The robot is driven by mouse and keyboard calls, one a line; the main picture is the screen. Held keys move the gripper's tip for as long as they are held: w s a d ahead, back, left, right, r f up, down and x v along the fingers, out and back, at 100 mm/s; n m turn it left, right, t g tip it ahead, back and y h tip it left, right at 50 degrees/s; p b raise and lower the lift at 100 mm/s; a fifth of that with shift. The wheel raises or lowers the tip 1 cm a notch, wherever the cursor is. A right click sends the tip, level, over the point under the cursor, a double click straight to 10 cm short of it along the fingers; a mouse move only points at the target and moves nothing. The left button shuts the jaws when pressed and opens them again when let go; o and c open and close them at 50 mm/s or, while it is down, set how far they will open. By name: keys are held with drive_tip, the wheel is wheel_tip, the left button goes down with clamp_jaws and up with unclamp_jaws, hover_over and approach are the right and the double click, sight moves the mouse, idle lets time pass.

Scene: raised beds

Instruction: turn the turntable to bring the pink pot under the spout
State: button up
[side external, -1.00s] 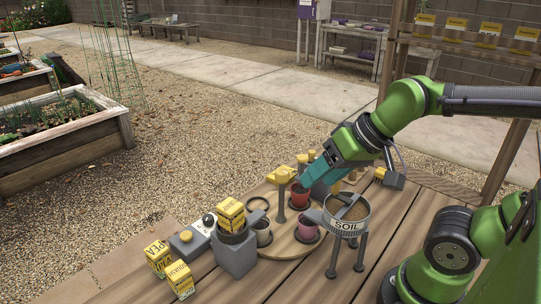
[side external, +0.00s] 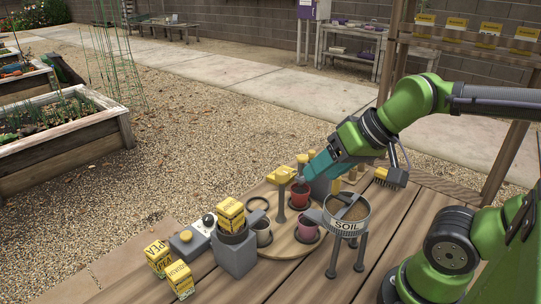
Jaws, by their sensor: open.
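The round wooden turntable (side external: 279,243) lies on the plank table. The pink pot (side external: 307,231) stands on its front right part, beside the soil hopper. A red pot (side external: 300,194) stands at the back of the turntable, and a grey-beige pot (side external: 262,232) at the left. A yellow spout-like piece on a post (side external: 281,177) rises over the turntable left of the red pot. My gripper (side external: 309,175) is open, with its teal fingers above and just right of the red pot. Whether the fingertips touch anything is hard to tell.
A soil hopper (side external: 345,226) on legs stands at the right. A grey block with a yellow seed box (side external: 231,214) and a control box with a knob (side external: 191,241) stand at the left. Two seed boxes (side external: 179,280) lie at the front left. A yellow brush (side external: 391,177) sits behind.

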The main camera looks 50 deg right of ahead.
drive_tip(key=shift+o, duration=0.6)
wheel_tip(320, 180, up, 7)
drive_tip(key=n+g+h, duration=0.2)
drive_tip(key=n+g, duration=0.5)
drive_tip(key=n, duration=0.6)
hover_over(281, 171)
wheel_tip(281, 171, down, 17)
drive_tip(key=shift+r, duration=0.2)
drive_tip(key=shift+c, duration=0.2)
drive_tip(key=c, duration=1)
